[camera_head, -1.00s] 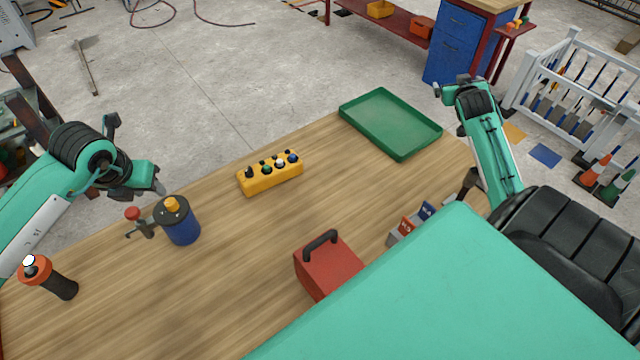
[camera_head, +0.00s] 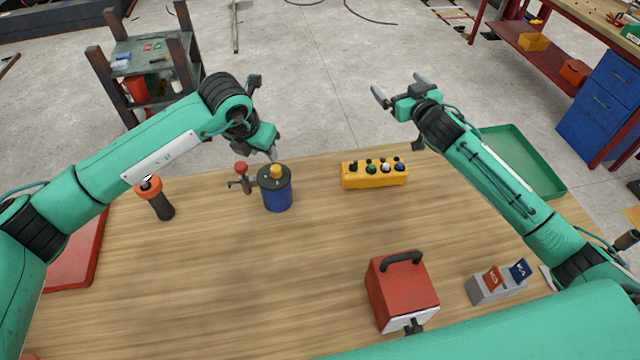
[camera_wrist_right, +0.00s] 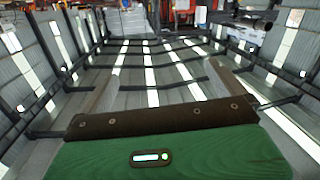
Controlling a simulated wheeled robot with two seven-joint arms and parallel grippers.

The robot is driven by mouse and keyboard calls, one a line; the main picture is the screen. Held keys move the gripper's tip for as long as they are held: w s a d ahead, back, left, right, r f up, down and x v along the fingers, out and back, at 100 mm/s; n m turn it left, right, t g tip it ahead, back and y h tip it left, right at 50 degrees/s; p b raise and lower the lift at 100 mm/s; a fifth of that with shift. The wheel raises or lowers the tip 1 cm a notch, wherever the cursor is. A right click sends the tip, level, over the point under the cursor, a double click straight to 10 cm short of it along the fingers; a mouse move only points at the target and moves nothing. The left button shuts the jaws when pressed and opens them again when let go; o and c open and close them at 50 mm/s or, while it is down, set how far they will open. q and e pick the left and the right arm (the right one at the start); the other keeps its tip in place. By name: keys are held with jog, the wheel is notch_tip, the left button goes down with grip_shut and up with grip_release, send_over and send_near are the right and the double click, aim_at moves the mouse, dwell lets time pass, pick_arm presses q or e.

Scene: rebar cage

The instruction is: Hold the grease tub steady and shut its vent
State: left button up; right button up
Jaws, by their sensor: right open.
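The grease tub (camera_head: 278,195) is a blue cylinder with a dark lid, standing upright on the wooden table. A yellow cap (camera_head: 277,170) sits on its lid. A small grey fitting with a red knob (camera_head: 241,168) is at its left side. I cannot tell which of these is the vent or whether it is shut. My left gripper (camera_head: 270,153) is just behind and above the lid, pointing down; its fingers are partly hidden, and I cannot tell whether it touches. My right gripper (camera_head: 402,88) is open and empty, raised beyond the table's far edge.
A yellow button box (camera_head: 375,175) stands right of the tub. A red box with a black handle (camera_head: 402,295), a grey card holder (camera_head: 495,287) and a green tray (camera_head: 520,150) are further right. The table's middle is clear.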

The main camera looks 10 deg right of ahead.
jog(key=s+a+f+n+g+y, duration=0.1)
jog(key=a+f+n+y, duration=0.2)
jog(key=a, duration=0.8)
jog(key=n+g+y, duration=0.5)
jog(key=g+y, duration=0.1)
jog(key=g, duration=0.2)
send_near(275, 183)
jog(key=w+d+f, duration=0.1)
jog(key=d, duration=0.1)
jog(key=x, duration=0.9)
jog(key=f+x, duration=0.1)
jog(key=x, duration=0.3)
jog(key=shift+w+d, duration=0.1)
jog(key=shift+c, duration=0.4)
